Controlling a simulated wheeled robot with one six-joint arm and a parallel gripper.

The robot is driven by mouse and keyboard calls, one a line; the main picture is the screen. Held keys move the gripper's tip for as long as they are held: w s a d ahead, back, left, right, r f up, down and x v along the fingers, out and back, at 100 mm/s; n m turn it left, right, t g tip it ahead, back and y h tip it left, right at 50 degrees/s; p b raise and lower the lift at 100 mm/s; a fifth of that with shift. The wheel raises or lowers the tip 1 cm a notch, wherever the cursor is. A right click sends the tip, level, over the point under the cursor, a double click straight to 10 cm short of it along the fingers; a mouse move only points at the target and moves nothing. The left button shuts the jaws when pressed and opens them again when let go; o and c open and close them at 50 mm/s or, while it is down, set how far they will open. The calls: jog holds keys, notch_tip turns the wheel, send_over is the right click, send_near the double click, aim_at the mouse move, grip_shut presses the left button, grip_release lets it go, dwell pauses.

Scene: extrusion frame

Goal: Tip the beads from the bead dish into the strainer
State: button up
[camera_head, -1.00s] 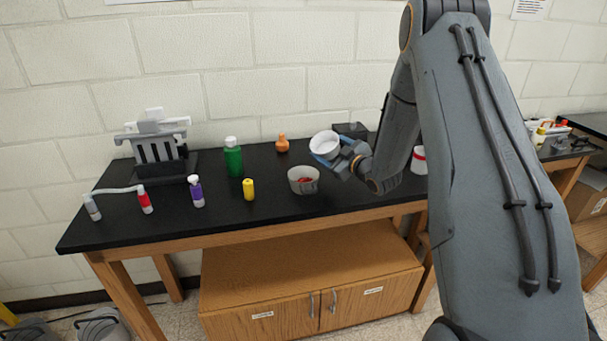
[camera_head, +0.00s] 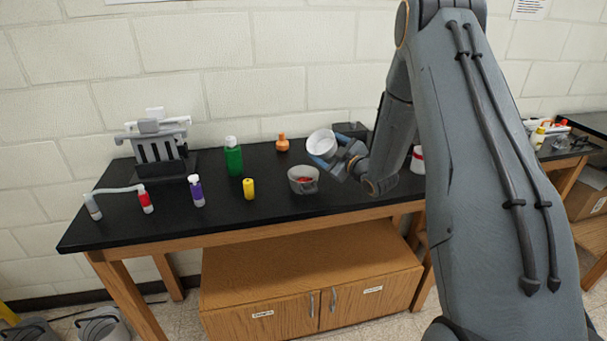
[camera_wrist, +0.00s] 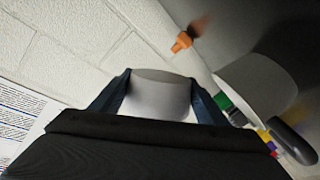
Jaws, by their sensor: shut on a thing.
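My gripper (camera_head: 330,157) is shut on the white bead dish (camera_head: 321,144) and holds it tilted to the left, above and slightly right of the strainer. In the wrist view the dish (camera_wrist: 160,95) sits between both fingers; its inside is hidden there. The strainer (camera_head: 303,187) is a grey bowl standing on the black bench top, with red beads (camera_head: 304,180) visible inside it. In the wrist view the strainer (camera_wrist: 255,88) is at the right, with a dark handle. I cannot tell whether any beads are left in the dish.
A dark box (camera_head: 351,130) is behind my gripper. The front edge of the bench is close to the strainer.

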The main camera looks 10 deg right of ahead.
aim_at(312, 148)
jog(key=shift+s+a+r+n, duration=0.15)
jog(key=shift+a+r+n, duration=0.15)
jog(key=shift+n, duration=0.3)
jog(key=shift+s+a+r+n+t, duration=0.15)
jog(key=shift+r+n+t, duration=0.15)
jog(key=shift+r+n, duration=0.5)
dwell(0.9)
jog(key=shift+a+f+n+b, duration=0.25)
jog(key=shift+f+n, duration=0.4)
jog(key=shift+n, duration=0.45)
jog(key=shift+s+a+r+n, duration=0.2)
jog(key=shift+r+n, duration=0.15)
jog(key=shift+n, duration=0.55)
jog(key=shift+s+a+r+n+t+y+p, duration=0.15)
jog(key=shift+s+a+n+t+y, duration=0.1)
jog(key=shift+a+n, duration=0.2)
jog(key=shift+s+a+r+n+t+y+p, duration=0.15)
jog(key=shift+s+a+n, duration=0.05)
jog(key=shift+a+n, duration=0.2)
dwell(0.5)
jog(key=shift+s+a+f+n+b, duration=0.1)
jog(key=shift+a+f+n+b, duration=0.15)
jog(key=shift+n, duration=0.3)
jog(key=shift+s+a+f+n+b, duration=0.1)
jog(key=shift+f+n, duration=0.2)
jog(key=shift+n, duration=0.2)
